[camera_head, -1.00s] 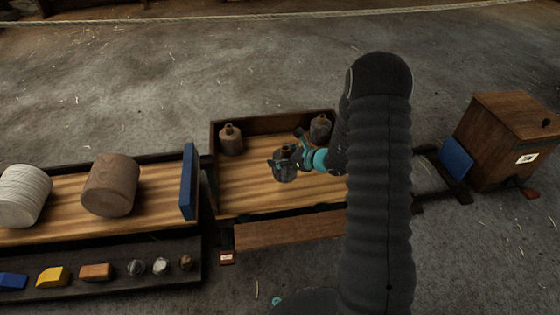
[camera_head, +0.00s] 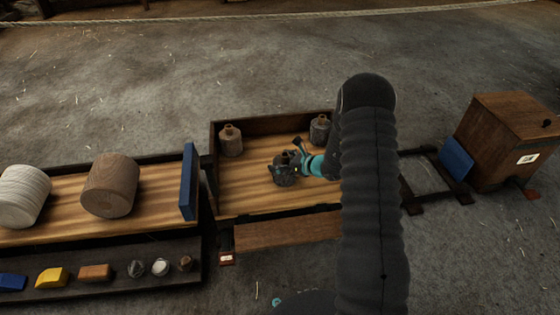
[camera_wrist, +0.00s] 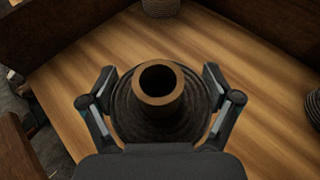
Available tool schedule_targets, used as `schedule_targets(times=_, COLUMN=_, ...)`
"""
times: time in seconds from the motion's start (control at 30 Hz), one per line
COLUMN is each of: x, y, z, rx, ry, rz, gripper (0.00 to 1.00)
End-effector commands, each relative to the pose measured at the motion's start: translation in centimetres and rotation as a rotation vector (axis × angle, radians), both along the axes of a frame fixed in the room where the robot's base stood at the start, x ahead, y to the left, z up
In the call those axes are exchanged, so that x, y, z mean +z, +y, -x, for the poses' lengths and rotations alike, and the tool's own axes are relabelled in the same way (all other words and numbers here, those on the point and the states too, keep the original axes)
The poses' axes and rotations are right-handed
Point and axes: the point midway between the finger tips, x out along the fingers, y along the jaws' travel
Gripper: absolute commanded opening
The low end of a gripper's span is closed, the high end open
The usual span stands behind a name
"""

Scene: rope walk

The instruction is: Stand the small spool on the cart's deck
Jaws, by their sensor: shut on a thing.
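The small spool (camera_head: 284,174) is dark and wound, with a hollow light-brown neck at its top. My gripper (camera_head: 290,160) is shut on it, its fingers on both sides of the dark winding. The spool is upright over the cart's wooden deck (camera_head: 250,195), towards the deck's front. In the wrist view the spool (camera_wrist: 158,97) is seen from above between the two fingers (camera_wrist: 160,105), with the deck (camera_wrist: 260,125) around it. Its underside is hidden, so I cannot tell if it touches the deck.
Two other spools stand at the deck's back corners, left (camera_head: 231,141) and right (camera_head: 320,130). Low dark walls edge the deck. A blue board (camera_head: 188,182) stands at its left, beside a bench with a wooden drum (camera_head: 110,185). A wooden box (camera_head: 505,140) stands right.

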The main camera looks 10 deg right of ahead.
Motion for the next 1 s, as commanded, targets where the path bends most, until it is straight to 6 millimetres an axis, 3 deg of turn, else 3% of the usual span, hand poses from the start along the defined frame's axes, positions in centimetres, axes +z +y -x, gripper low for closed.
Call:
schedule_targets(times=0.07, x=-0.3, y=0.0, z=0.0, rx=0.000, ry=-0.001, rz=-0.001, gripper=0.40)
schedule_targets(times=0.1, x=-0.2, y=0.0, z=0.0, rx=0.000, ry=0.000, rz=0.000, gripper=0.96)
schedule_targets(times=0.13, x=-0.2, y=0.0, z=0.0, rx=0.000, ry=0.000, rz=0.000, gripper=1.00)
schedule_targets(times=0.57, x=0.3, y=0.0, z=0.0, rx=0.000, ry=0.000, rz=0.000, gripper=1.00)
schedule_targets(times=1.0, x=3.1, y=-5.2, z=5.0, rx=-0.004, ry=0.000, rz=-0.001, gripper=1.00)
